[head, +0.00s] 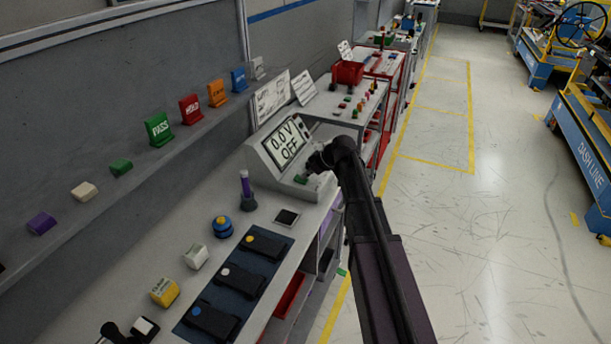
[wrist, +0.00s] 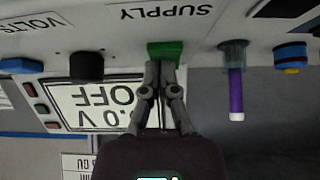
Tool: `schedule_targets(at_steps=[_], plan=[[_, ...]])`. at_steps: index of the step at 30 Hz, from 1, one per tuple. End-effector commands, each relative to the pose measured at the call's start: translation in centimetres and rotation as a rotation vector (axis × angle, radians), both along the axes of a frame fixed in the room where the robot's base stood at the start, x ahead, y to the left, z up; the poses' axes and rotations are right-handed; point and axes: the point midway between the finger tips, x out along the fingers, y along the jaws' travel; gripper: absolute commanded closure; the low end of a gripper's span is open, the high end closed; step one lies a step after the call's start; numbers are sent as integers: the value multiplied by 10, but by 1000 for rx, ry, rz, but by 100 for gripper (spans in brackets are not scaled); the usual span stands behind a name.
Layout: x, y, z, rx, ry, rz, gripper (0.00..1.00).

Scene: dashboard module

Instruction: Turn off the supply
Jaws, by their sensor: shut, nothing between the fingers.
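The supply (head: 262,160) is a light grey sloped console on the bench. Its screen (head: 285,143) reads "0.0 V OFF", and the screen also shows upside down in the wrist view (wrist: 95,104). A green switch (wrist: 165,49) sits on the panel by the "SUPPLY" lettering; it also shows in the head view (head: 301,179). My gripper (wrist: 166,68) is shut and empty, its fingertips right at the green switch. I cannot tell whether they touch it. A black knob (wrist: 86,67) sits beside the switch near "VOLTS". In the head view my gripper (head: 314,166) partly hides the panel.
A purple-handled tool (wrist: 236,95) stands in a holder near the supply. A blue round piece (head: 222,226) and a dark mat (head: 258,277) with black parts lie on the nearer bench. Coloured cards (head: 159,129) line the shelf. Open floor (head: 490,240) lies to the right.

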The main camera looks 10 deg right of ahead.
Motion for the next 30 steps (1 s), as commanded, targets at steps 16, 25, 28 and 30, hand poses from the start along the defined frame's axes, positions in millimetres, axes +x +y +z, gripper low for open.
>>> schedule_targets(at_steps=[16,25,28,30], plan=[[6,12,6,0,0,4,100],[6,12,7,0,0,4,100],[5,11,9,0,0,4,100],[5,11,12,0,0,4,100]])
